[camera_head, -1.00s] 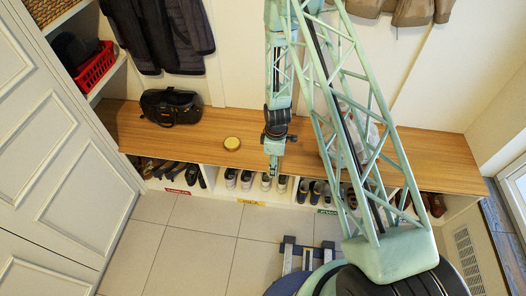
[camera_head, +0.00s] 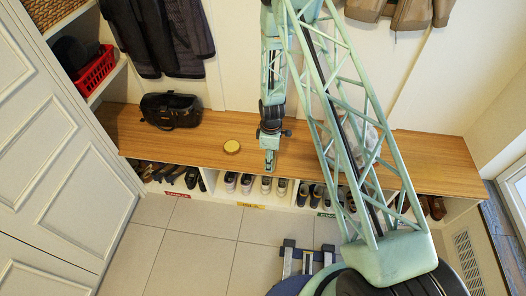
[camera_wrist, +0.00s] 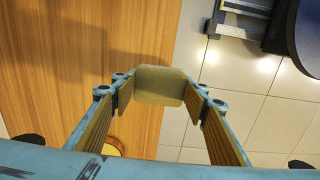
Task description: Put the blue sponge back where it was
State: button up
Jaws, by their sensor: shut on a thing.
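My gripper (camera_head: 269,168) hangs over the front edge of the wooden bench in the head view. In the wrist view its fingers (camera_wrist: 160,92) are shut on an olive-yellow block with rounded corners (camera_wrist: 160,84), which looks like a sponge. The block is held between the fingertips, with the bench top on one side behind it and floor tiles on the other. I cannot tell its height above the bench. No blue sponge shows in either view, and the held block does not look blue.
The wooden bench (camera_head: 330,160) has a round gold tin (camera_head: 232,146) left of my gripper and a black bag (camera_head: 171,110) farther left. Cubbies below hold several shoes, with red (camera_head: 177,194), yellow (camera_head: 250,205) and green labels. A red basket (camera_head: 96,70) sits on the left shelf.

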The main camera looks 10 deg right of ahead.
jog(key=b, duration=0.1)
send_over(263, 154)
jog(key=s, duration=0.1)
jog(key=shift+f, duration=0.45)
jog(key=shift+w+b, duration=0.3)
jog(key=shift+w, duration=0.2)
jog(key=shift+s+f+b, duration=0.1)
jog(key=shift+f+b, duration=0.35)
jog(key=shift+f, duration=1.35)
jog(key=shift+f, duration=0.1)
jog(key=o, duration=0.8)
jog(key=shift+o, duration=0.2)
